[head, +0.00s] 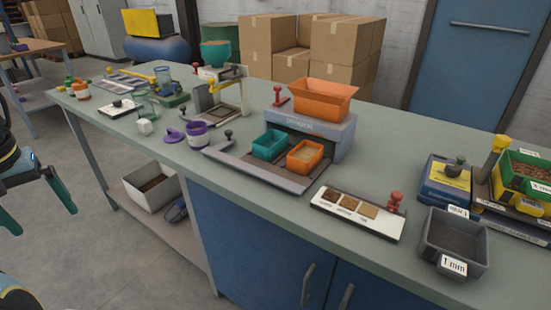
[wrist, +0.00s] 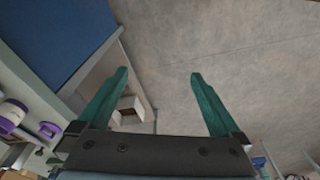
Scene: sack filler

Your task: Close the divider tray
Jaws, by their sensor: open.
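The grey divider (head: 310,126) stands mid-bench with an orange hopper (head: 322,98) on top. Its flat tray (head: 284,176) is slid out toward the bench's front edge. On the tray sit a teal bin (head: 268,146) and an orange bin (head: 305,156) with tan material in it. A small dark knob (head: 228,134) stands at the tray's left end. My gripper (head: 40,214) is at the far left, over the floor and well away from the tray. In the wrist view its teal fingers (wrist: 159,74) are spread and empty, facing floor and bench side.
A sample board (head: 358,212) and a grey sieve tray (head: 454,242) lie right of the divider. A purple-banded jar (head: 197,134) stands left of it. A grey bin (head: 152,186) sits on the lower shelf. Floor before the bench is clear.

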